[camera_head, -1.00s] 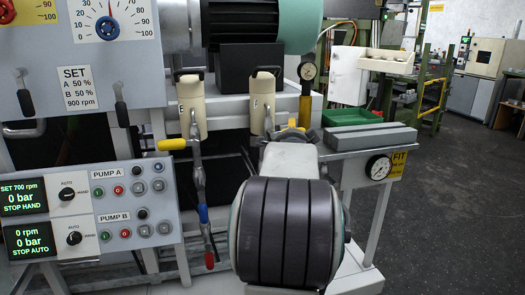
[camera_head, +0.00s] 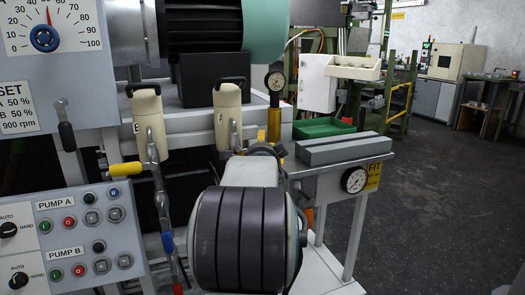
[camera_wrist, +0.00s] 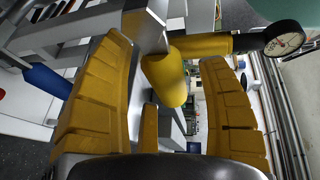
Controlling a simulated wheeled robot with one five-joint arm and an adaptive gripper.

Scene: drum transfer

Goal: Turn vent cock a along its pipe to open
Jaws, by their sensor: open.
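A yellow-handled lever (camera_head: 126,169) sticks out to the left from the vertical pipe at left in the head view; its handle lies across the pipe. No label naming vent cock a is readable. In the wrist view my gripper (camera_wrist: 167,66) is open, its yellow fingers spread apart. A yellow cylindrical grip (camera_wrist: 165,78) shows beyond and between the fingers, with a visible gap to the right finger. I cannot tell whether it is the same lever. In the head view my gripper is mostly hidden behind my arm.
A blue handle (camera_head: 167,241) sits lower on the pipe; it also shows in the wrist view (camera_wrist: 45,80). A gauge (camera_head: 275,81) on a yellow column stands right of two cream canisters. The pump panel (camera_head: 85,235) is at left. Open floor lies at right.

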